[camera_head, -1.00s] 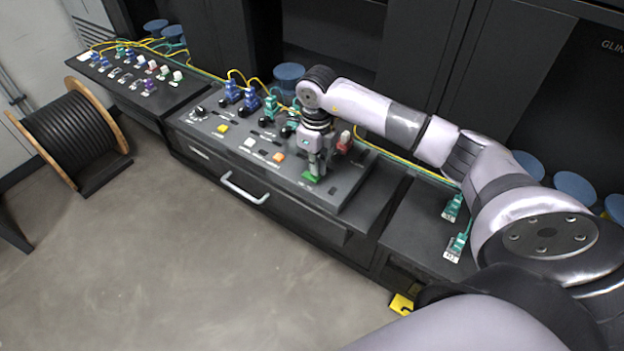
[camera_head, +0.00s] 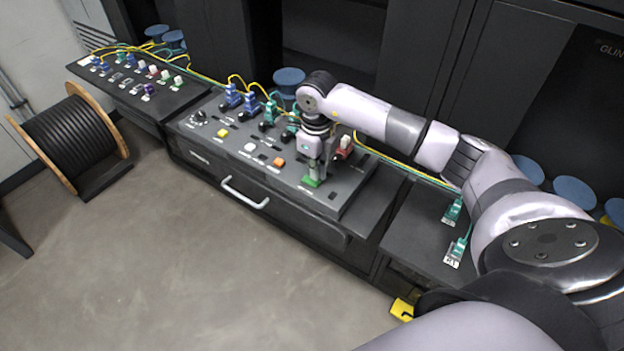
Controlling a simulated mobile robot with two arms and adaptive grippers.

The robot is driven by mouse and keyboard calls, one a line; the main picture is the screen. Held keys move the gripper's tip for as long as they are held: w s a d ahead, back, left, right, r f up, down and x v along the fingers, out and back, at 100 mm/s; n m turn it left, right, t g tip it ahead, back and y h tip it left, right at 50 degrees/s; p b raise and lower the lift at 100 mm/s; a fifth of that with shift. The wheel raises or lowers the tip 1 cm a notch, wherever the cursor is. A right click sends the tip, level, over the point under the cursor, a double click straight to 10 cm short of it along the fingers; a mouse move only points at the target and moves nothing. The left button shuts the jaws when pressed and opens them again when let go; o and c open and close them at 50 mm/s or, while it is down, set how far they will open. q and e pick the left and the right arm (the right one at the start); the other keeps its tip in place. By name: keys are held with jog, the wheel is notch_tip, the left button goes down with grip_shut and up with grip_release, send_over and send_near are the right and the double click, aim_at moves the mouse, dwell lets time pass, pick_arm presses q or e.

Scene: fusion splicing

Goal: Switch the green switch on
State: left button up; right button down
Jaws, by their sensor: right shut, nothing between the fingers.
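The green switch (camera_head: 311,182) sits near the front right of the grey control panel (camera_head: 215,137). My right gripper (camera_head: 316,174) points down with its fingers shut and empty, right over the green switch. Its fingertips are at or just above the switch's top; I cannot tell whether they touch. The gripper hides part of the panel behind the switch. My left gripper is out of view.
A red connector (camera_head: 344,146) is just right of my gripper. Blue connectors (camera_head: 231,96) line the panel's back. A drawer handle (camera_head: 244,193) projects in front.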

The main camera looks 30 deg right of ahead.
jog(key=shift+s+f+b, duration=0.1)
jog(key=shift+f+b, duration=0.95)
jog(key=shift+f, duration=0.25)
dwell(0.8)
jog(key=shift+r, duration=0.1)
jog(key=shift+r+p, duration=0.7)
jog(key=shift+r, duration=0.15)
jog(key=shift+r+p, duration=1.45)
jog(key=shift+r, duration=1.2)
jog(key=shift+f, duration=0.1)
